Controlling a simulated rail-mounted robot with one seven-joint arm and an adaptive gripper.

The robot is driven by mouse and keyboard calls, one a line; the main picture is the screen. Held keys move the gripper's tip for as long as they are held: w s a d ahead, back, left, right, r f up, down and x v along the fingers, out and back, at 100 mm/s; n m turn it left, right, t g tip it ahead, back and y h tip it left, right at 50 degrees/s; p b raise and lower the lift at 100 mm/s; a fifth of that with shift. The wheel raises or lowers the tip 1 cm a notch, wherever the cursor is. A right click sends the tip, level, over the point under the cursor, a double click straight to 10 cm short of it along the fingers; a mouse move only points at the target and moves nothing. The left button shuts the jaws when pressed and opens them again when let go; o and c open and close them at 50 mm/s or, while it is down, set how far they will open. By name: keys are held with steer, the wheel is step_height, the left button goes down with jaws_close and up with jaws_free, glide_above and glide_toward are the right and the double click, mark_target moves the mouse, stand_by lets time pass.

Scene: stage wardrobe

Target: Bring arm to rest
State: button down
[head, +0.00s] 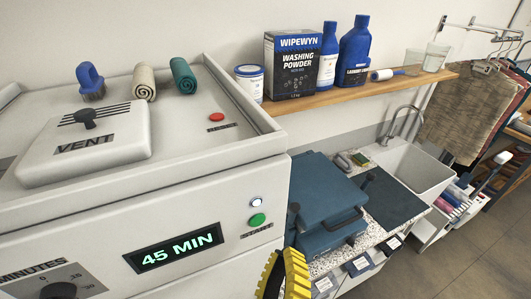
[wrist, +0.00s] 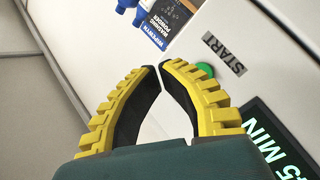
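My gripper (head: 287,268) shows at the bottom edge of the head view, just right of the white machine's front corner. In the wrist view its two yellow, black-lined fingers (wrist: 158,66) curve together until the tips almost meet, with nothing between them. The white machine (head: 190,195) has a green START button (head: 257,219), partly hidden behind a finger in the wrist view (wrist: 206,68). A small lamp (head: 256,202) above the button glows white. The display (head: 173,248) reads 45 MIN. Whether the gripper touches the machine cannot be told.
A VENT lid (head: 60,165), a blue brush (head: 90,80), two rolled cloths and a red button (head: 216,117) are on the machine's top. A wooden shelf (head: 400,85) holds washing products. A blue press (head: 325,205) and a sink (head: 415,165) stand to the right.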

steer(key=shift+d+r, duration=0.1)
steer(key=d+r+m+t+h+p, duration=0.1)
steer(key=d+r+m+p, duration=0.25)
steer(key=r, duration=0.65)
steer(key=d+r+m+t+h+p, duration=0.1)
steer(key=d+r+m+h+p, duration=0.15)
steer(key=d+r, duration=0.45)
steer(key=s+a+r+m+t+y, duration=0.1)
steer(key=a+r+m+y, duration=0.1)
steer(key=a+r+y, duration=0.3)
steer(key=shift+a+m+t+y, duration=0.3)
steer(key=shift+a+y, duration=0.2)
steer(key=shift+y, duration=0.05)
steer(key=shift+s, duration=0.1)
